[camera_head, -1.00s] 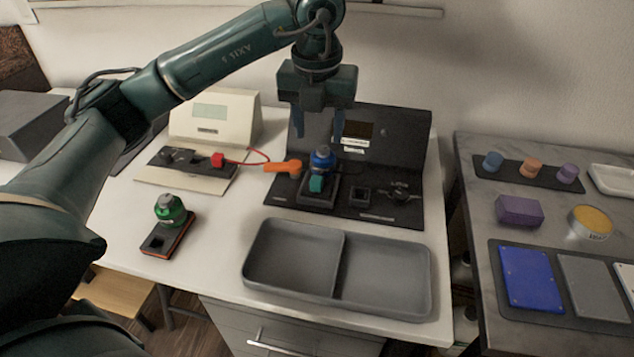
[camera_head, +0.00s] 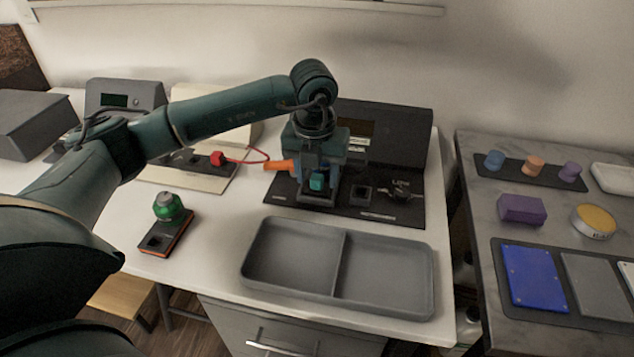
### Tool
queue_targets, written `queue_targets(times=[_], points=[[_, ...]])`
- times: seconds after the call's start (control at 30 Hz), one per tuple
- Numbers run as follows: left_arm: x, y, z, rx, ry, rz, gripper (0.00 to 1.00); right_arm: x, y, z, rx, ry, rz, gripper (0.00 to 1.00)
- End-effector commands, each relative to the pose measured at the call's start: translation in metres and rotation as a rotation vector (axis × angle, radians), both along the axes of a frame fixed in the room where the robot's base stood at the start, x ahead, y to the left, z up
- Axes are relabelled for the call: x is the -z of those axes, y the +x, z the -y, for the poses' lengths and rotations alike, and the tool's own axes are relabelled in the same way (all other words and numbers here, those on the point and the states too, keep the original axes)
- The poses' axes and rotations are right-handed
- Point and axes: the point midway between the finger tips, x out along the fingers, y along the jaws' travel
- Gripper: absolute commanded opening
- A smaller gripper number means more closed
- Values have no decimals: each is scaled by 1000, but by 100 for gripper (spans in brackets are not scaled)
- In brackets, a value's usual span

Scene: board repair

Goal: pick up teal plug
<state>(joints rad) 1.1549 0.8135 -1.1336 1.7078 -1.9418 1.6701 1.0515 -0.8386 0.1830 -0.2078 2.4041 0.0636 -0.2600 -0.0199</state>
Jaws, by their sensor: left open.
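The teal plug (camera_head: 317,181) sits in a dark holder on the black board (camera_head: 372,205). The blue knob seen behind the plug earlier is hidden by the gripper. My right gripper is not in view.
A grey two-part tray (camera_head: 388,277) lies in front of the board. A side table (camera_head: 468,215) is at right.

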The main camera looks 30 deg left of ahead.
Motion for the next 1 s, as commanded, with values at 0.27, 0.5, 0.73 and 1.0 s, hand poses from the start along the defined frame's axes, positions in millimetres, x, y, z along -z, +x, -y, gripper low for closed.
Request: queue_targets(times=[0.27, 0.5, 0.73, 1.0], points=[[0, 0, 0, 1, 0, 0, 38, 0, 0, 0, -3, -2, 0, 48], [-1, 0, 0, 1, 0, 0, 19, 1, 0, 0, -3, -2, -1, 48], [-1, 0, 0, 1, -1, 0, 0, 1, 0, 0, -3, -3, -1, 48], [-2, 0, 0, 1, -1, 1, 0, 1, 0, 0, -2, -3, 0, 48]])
